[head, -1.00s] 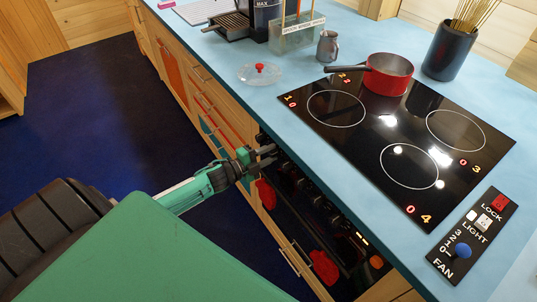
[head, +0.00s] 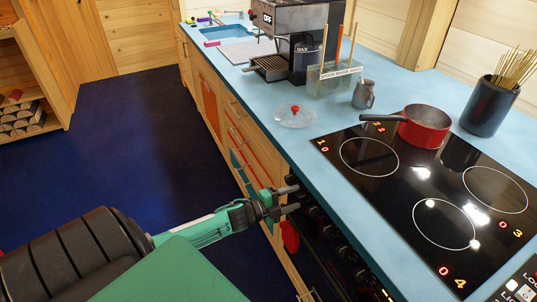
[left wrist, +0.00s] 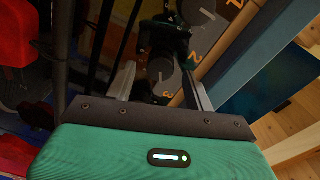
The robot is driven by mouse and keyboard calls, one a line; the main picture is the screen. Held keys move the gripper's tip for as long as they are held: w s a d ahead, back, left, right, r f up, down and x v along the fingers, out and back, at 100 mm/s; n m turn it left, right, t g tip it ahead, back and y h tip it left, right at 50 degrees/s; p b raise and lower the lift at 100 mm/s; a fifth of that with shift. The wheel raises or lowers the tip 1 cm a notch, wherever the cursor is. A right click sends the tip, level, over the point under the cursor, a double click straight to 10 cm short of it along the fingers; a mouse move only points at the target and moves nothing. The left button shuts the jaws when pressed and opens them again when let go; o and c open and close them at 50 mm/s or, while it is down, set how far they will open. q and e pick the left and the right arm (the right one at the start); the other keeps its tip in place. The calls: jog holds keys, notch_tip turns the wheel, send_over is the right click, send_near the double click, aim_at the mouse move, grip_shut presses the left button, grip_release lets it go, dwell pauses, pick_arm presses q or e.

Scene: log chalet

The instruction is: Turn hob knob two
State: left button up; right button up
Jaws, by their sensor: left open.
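The hob knobs sit in a row on the dark front panel below the counter edge. In the left wrist view, knob two (left wrist: 160,72) is a dark round knob with a grey face, beside the orange figure 2. It appears between the two spread fingers of my left gripper (left wrist: 160,88); I cannot tell whether they touch it. In the head view the left gripper (head: 291,196) is open at the panel, hiding part of the knob row. The black glass hob (head: 400,185) shows red digits by its rings. My right gripper is out of view.
A glass lid (head: 294,117), a small metal jug (head: 363,94) and a coffee machine (head: 290,35) stand on the blue counter (head: 255,97). Red cloth (head: 290,236) hangs low by the panel. The dark floor at left is clear.

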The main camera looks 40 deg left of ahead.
pick_arm(q)
jog(key=b+v, duration=0.1)
jog(key=v, duration=1.1)
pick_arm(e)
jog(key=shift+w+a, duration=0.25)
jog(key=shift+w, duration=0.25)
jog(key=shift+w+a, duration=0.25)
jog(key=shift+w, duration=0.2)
pick_arm(q)
jog(key=shift+d, duration=0.1)
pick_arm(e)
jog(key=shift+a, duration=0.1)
